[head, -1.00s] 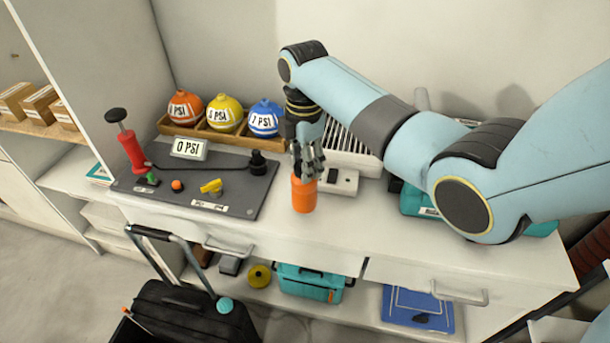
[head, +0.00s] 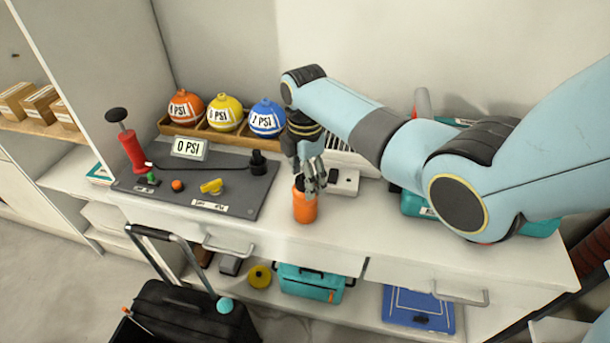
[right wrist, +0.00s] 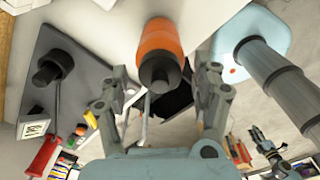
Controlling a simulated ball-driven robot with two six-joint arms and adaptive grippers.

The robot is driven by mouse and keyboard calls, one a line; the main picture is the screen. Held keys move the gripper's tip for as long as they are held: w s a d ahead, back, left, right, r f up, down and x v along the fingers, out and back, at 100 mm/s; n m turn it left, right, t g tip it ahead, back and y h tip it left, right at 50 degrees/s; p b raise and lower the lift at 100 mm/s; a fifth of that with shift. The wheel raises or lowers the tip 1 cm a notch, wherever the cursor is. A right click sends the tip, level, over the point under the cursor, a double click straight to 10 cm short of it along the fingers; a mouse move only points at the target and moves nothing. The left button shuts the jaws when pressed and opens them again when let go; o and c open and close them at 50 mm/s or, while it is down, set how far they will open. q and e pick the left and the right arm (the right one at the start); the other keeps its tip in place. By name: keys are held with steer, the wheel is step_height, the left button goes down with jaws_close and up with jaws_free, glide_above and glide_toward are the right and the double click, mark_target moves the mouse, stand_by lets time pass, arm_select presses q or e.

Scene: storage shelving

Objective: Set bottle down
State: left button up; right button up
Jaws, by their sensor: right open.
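The orange bottle (head: 305,207) with a dark cap stands upright on the white counter (head: 370,230), just right of the grey board. My right gripper (head: 311,183) is open at the bottle's top, partly in front of its cap in the head view. In the right wrist view the bottle (right wrist: 160,40) lies ahead of the spread fingers (right wrist: 161,82), with its dark cap toward me and a gap on each side. A small gripper-like shape (right wrist: 268,145) in that view may be my left gripper; its jaws are unclear.
The grey board (head: 230,192) holds a red pump (head: 132,150), a 0 PSI display (head: 190,148) and a yellow piece (head: 211,187). Orange, yellow and blue balls sit in a wooden tray (head: 167,128) behind. A teal case (head: 540,229) is at the right. Counter before the bottle is clear.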

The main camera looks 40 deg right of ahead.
step_height(320, 180, up, 12)
steer(key=shift+p, duration=0.4)
steer(key=shift+r, duration=0.1)
stand_by(0.4)
steer(key=s+f+m+b, duration=0.7)
steer(key=s+f, duration=1.6)
steer(key=f, duration=0.4)
steer(key=s+f+m+b, duration=0.8)
steer(key=s+f+m, duration=0.2)
steer(key=s+f, duration=1.3)
step_height(320, 180, down, 5)
steer(key=shift+s+f+t+h, duration=0.15)
steer(key=shift+t+h, duration=0.25)
